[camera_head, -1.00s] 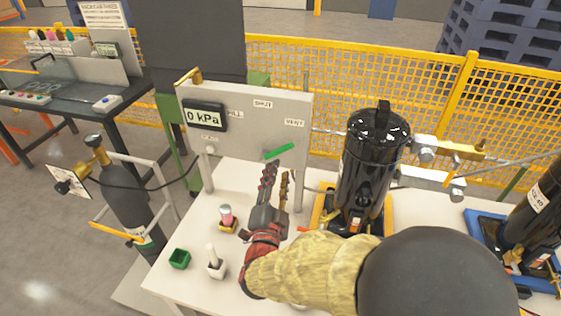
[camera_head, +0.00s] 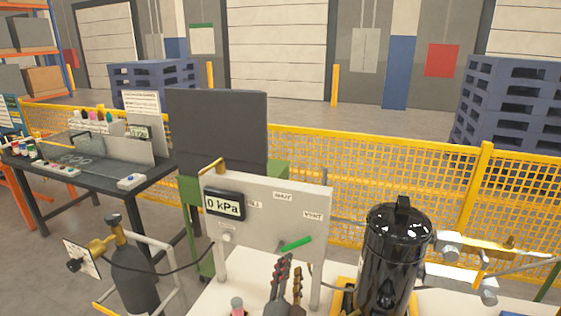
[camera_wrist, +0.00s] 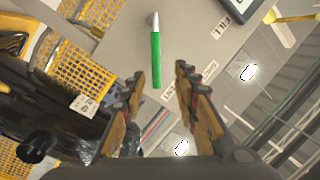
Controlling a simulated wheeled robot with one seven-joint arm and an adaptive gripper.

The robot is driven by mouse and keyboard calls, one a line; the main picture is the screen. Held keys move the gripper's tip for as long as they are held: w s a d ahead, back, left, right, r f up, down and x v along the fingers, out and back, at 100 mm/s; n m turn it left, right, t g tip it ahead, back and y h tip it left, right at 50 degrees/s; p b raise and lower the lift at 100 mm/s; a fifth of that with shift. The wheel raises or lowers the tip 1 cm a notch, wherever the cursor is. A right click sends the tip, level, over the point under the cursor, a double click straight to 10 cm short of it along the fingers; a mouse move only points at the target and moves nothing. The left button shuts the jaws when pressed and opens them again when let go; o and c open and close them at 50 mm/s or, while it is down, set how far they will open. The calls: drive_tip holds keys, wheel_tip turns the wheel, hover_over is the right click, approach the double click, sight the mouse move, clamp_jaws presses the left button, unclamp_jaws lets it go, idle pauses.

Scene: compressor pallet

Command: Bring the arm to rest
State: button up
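My gripper (camera_head: 287,284) shows at the bottom of the head view, in front of the grey valve panel (camera_head: 262,222). In the wrist view my gripper (camera_wrist: 160,85) has its two fingers apart with nothing between them. The gauge (camera_head: 224,204) reads 0 kPa. Most of my arm is below the head view.
A black cylinder (camera_head: 394,260) stands right of the panel. A grey gas bottle (camera_head: 134,280) with a hose stands at the left. A dark workbench (camera_head: 95,180) and a yellow mesh fence (camera_head: 350,185) are behind. The white table (camera_head: 255,290) is mostly out of view.

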drive_tip(key=s+d+r+n+g+y, duration=0.2)
drive_tip(key=s+r+n+g+y, duration=0.25)
drive_tip(key=n+g+y, duration=0.2)
drive_tip(key=s+d+n+g+h, duration=0.2)
drive_tip(key=s+d+g, duration=0.1)
drive_tip(key=s+d, duration=0.4)
drive_tip(key=s+d+f+n+g+h+p, duration=0.1)
drive_tip(key=s+d, duration=0.6)
drive_tip(key=s, duration=0.7)
drive_tip(key=shift+s+f+n+g+h, duration=0.25)
drive_tip(key=shift+n+g+h, duration=0.2)
drive_tip(key=shift+n+g, duration=0.5)
idle(2.4)
